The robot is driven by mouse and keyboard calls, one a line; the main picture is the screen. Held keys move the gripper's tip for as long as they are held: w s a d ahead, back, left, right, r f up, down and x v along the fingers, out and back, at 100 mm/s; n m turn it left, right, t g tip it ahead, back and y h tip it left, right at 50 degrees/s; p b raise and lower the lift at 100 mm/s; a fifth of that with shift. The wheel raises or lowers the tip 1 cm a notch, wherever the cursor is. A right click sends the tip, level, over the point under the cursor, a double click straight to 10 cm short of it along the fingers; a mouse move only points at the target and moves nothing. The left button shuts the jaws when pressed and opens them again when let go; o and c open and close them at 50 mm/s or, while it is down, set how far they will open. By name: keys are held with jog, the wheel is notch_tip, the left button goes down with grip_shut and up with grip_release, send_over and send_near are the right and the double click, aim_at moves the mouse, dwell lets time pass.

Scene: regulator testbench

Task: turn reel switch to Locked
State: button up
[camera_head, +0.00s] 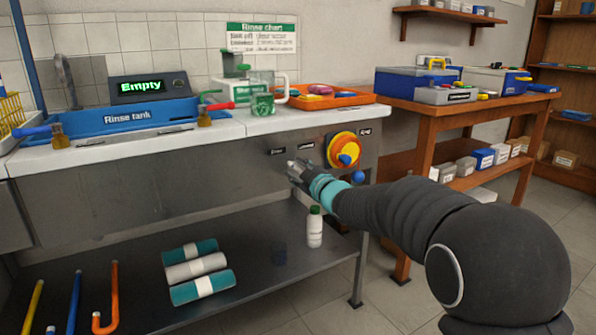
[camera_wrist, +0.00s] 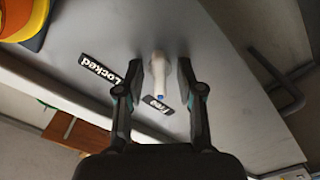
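The reel switch shows in the wrist view as a pale lever (camera_wrist: 157,80) with a small blue mark at its near end. A "Locked" label (camera_wrist: 98,68) lies to its left, and a second, partly covered label (camera_wrist: 157,103) lies by its near end. My gripper (camera_wrist: 161,76) is open, with one finger on each side of the lever and a visible gap to each. In the head view my gripper (camera_head: 294,170) is at the bench's grey front panel (camera_head: 210,180), where it largely hides the switch.
A yellow-orange dial with a blue knob (camera_head: 344,150) sits right of my gripper on the panel. An orange tray (camera_head: 325,100) and a blue rinse tank (camera_head: 125,117) are on the bench top. A white bottle (camera_head: 314,228) and rolled towels (camera_head: 195,267) are on the lower shelf.

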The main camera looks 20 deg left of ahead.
grip_shut()
jog(key=shift+m+p, duration=0.3)
jog(key=m+p, duration=0.2)
jog(key=m, duration=0.1)
jog(key=shift+r+m, duration=0.1)
jog(key=shift+m, duration=0.2)
jog(key=m+p, duration=0.2)
jog(key=m, duration=0.1)
jog(key=shift+m+p, duration=0.35)
jog(key=shift+m, duration=0.05)
jog(key=m+p, duration=0.3)
jog(key=m, duration=0.2)
jog(key=shift+s, duration=0.1)
jog(key=m+p, duration=0.1)
jog(key=m, duration=0.4)
jog(key=shift+a+p, duration=0.1)
jog(key=shift+p, duration=0.3)
jog(key=shift+f, duration=0.2)
